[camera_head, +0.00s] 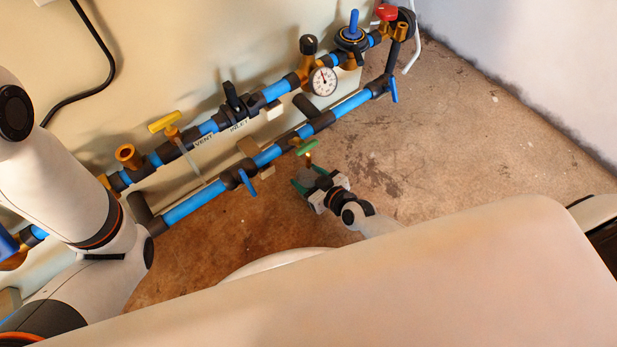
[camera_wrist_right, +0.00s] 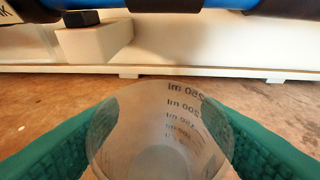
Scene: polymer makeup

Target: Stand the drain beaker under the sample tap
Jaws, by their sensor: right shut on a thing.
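The drain beaker (camera_wrist_right: 160,135) is a clear cup with dark millilitre marks, seen in the right wrist view between two green fingers. My right gripper (camera_head: 312,184) is shut on it. In the head view the beaker (camera_head: 308,177) shows small and greyish between the fingers, just below a small brass tap with a green handle (camera_head: 306,147) on the lower pipe. This looks like the sample tap; its outlet seems close above the beaker, but the exact alignment cannot be told. My left arm comes in at the left; its gripper is out of view.
Two blue pipe runs cross the wall panel, with a gauge (camera_head: 323,81), a yellow-handled valve (camera_head: 163,122) and a blue lever (camera_head: 246,182) near the tap. A pale block (camera_wrist_right: 95,40) juts out beyond the beaker. The brown floor (camera_head: 440,150) to the right is clear.

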